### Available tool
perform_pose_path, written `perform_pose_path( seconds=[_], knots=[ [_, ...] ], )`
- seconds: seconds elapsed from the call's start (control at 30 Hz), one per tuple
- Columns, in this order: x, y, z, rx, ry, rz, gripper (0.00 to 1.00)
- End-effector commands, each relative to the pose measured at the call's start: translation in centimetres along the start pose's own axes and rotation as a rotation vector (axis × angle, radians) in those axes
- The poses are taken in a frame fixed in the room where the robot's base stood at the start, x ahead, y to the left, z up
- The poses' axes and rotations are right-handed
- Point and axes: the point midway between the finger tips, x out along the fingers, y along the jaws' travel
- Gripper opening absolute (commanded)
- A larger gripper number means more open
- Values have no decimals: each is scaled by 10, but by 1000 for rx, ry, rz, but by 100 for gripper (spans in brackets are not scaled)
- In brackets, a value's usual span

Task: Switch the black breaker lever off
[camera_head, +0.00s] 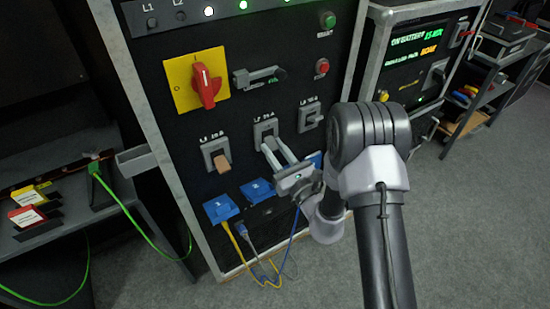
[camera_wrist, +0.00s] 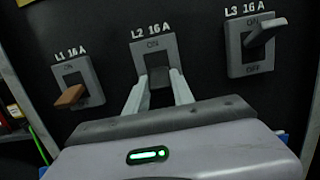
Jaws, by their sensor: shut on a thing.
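Three breakers sit in a row on the black panel. The middle breaker, L2 16 A (camera_head: 265,130), has a grey plate and also shows in the wrist view (camera_wrist: 154,49). My gripper (camera_head: 275,146) reaches it with both pale fingers, one on each side of the lever position. In the wrist view, a small dark shape, the black lever (camera_wrist: 159,77), shows between the fingertips of my gripper (camera_wrist: 159,80). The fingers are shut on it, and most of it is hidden. ON is readable above the lever; the plate's lower part is covered.
The L1 breaker with a brown lever (camera_wrist: 70,96) is to the left. The L3 breaker with a grey lever (camera_wrist: 265,32) is to the right. Above are a red rotary switch (camera_head: 206,85) and a latch handle (camera_head: 260,77). Blue sockets (camera_head: 220,208) with cables lie below.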

Motion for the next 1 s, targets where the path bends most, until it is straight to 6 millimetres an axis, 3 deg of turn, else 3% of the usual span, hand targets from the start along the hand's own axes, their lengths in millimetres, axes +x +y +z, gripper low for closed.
perform_pose_path(
  seconds=[0.27,0.3,0.4,0.77,0.87,1.0],
  knots=[
    [-1,1,0,1,3,1,0],
    [-1,1,0,1,3,1,35],
    [-1,1,0,1,3,1,51],
    [-6,0,0,0,3,-1,51],
    [-22,0,-1,2,5,-1,51],
    [-61,-1,-2,5,7,-4,51]
  ],
)
